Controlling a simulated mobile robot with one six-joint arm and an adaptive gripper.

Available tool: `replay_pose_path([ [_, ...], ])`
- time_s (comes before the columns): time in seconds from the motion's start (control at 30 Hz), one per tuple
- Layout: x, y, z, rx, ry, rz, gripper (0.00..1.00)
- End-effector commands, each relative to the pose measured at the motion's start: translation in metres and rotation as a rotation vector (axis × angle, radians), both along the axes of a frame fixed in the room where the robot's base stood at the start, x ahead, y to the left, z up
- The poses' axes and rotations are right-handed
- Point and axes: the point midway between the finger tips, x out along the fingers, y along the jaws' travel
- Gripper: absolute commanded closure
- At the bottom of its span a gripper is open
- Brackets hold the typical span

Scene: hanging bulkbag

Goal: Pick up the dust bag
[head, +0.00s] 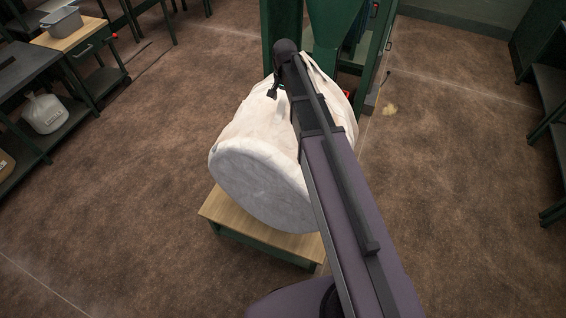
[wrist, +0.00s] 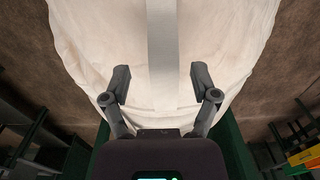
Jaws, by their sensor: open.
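The dust bag (head: 262,170) is a large, bulging white cloth bag in the middle of the head view. Its round, flat end faces the camera over a low wooden-topped stand (head: 232,218). In the wrist view the bag (wrist: 95,35) fills the upper middle, with a pale grey strap (wrist: 162,50) running down it. My gripper (wrist: 161,82) is open and empty, one finger on each side of the strap in the picture. In the head view my gripper (head: 273,92) is small and dark over the bag's upper part. I cannot tell whether it touches the bag.
A green machine frame (head: 283,30) stands directly behind the bag. Workbenches with a grey bin (head: 60,26) and a white jug (head: 44,112) line the left. Dark shelving stands at the right. A small pale pile (head: 390,109) lies on the otherwise clear brown floor.

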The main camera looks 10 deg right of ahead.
Motion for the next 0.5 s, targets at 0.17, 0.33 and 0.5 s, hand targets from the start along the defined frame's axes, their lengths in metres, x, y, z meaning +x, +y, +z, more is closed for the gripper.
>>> replay_pose_path([
  [0.17, 0.0, 0.0002, -0.0115, 0.0, 0.0, 0.0, 0.23],
  [0.33, 0.0001, 0.0001, -0.0124, 0.0, 0.0, 0.0, 0.23],
  [0.5, 0.0, 0.0002, -0.0119, 0.0, 0.0, 0.0, 0.23],
])
